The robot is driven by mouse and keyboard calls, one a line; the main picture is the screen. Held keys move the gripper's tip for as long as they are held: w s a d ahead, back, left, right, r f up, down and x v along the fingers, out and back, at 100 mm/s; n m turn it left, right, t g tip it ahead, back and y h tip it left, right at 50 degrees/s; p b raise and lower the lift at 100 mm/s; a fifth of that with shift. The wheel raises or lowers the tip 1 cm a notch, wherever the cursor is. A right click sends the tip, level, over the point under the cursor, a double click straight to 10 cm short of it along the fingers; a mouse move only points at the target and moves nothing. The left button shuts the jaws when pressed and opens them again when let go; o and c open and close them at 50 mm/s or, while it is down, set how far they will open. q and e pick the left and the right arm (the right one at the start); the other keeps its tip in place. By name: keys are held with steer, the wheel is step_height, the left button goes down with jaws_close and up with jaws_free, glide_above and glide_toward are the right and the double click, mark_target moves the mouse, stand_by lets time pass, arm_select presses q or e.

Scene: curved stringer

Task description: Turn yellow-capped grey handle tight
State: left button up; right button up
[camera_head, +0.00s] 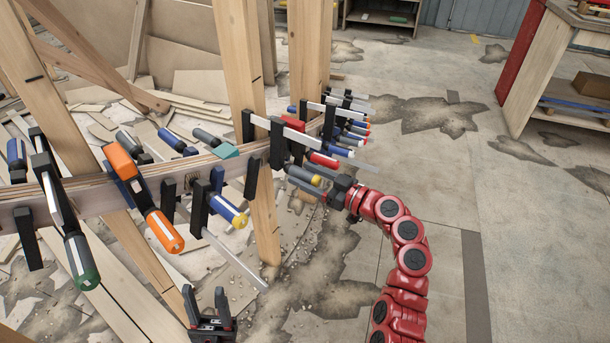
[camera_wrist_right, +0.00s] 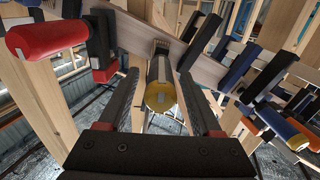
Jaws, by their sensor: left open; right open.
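The grey handle (camera_head: 302,174) with a yellow cap sticks out from a clamp on the curved wooden stringer (camera_head: 95,196). In the right wrist view the yellow cap (camera_wrist_right: 160,97) faces the camera, with the handle behind it. My right gripper (camera_head: 321,186) is open at the handle's end; in the right wrist view its two fingers (camera_wrist_right: 160,90) stand on either side of the cap with visible gaps. My left gripper (camera_head: 209,302) is open and empty at the bottom of the head view, below the stringer and away from the grey handle.
Several other clamps crowd the stringer, among them an orange-handled one (camera_head: 165,232), a blue handle with a yellow end (camera_head: 228,210) and a red handle (camera_head: 323,160). Wooden posts (camera_head: 238,55) hold the stringer. Open floor (camera_head: 430,180) lies to the right.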

steer(key=shift+w+a, duration=0.15)
steer(key=shift+a, duration=0.1)
jaws_close()
